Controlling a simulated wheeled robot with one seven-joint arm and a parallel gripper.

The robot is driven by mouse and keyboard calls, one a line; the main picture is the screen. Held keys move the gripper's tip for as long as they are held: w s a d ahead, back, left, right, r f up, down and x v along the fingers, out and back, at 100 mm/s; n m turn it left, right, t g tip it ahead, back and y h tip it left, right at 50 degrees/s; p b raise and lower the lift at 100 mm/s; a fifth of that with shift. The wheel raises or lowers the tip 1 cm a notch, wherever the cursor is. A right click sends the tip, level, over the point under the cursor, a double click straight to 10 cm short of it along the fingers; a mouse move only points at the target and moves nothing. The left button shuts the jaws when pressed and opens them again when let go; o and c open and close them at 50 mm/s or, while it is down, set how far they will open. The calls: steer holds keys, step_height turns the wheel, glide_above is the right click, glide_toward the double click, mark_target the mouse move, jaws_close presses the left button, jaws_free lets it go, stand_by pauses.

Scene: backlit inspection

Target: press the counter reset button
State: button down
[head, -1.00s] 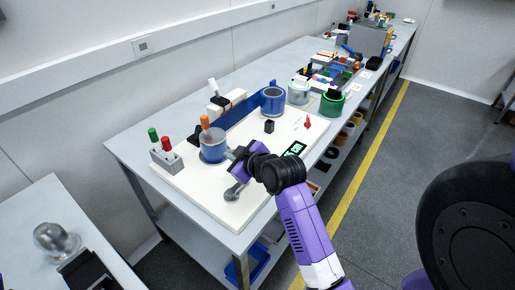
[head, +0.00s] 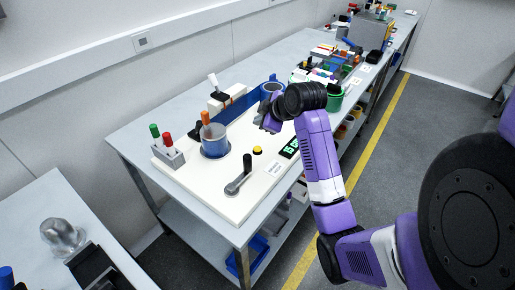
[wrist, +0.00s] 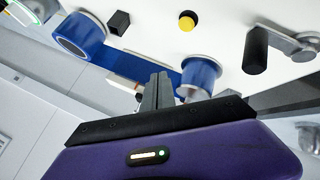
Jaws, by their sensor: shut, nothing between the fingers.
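A round yellow button (head: 257,150) stands on the white board (head: 215,190), between the blue cylinder and the counter display (head: 290,147) with green digits. The button also shows in the wrist view (wrist: 186,24), uncovered, near the top edge. My gripper (head: 265,123) is over the far part of the board, above and beyond the button and apart from it. In the wrist view its fingers (wrist: 158,88) are together with nothing between them.
A crank with a black handle (head: 246,165) stands in front of the button. A blue cylinder (head: 215,146) with an orange marker is left of it. A grey holder (head: 169,157) carries green and red markers. A blue ring-shaped roll (wrist: 78,38) lies beyond.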

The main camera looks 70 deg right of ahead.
steer(key=b, duration=0.7)
glide_above(259, 149)
step_height(259, 149, down, 8)
steer(key=shift+r, duration=0.15)
steer(key=shift+f, duration=0.45)
steer(key=shift+f, duration=0.1)
stand_by(1.1)
steer(key=shift+f, duration=0.3)
steer(key=shift+f, duration=0.4)
stand_by(0.8)
steer(key=shift+r, duration=0.1)
steer(key=shift+r+p, duration=0.55)
steer(key=shift+r, duration=0.15)
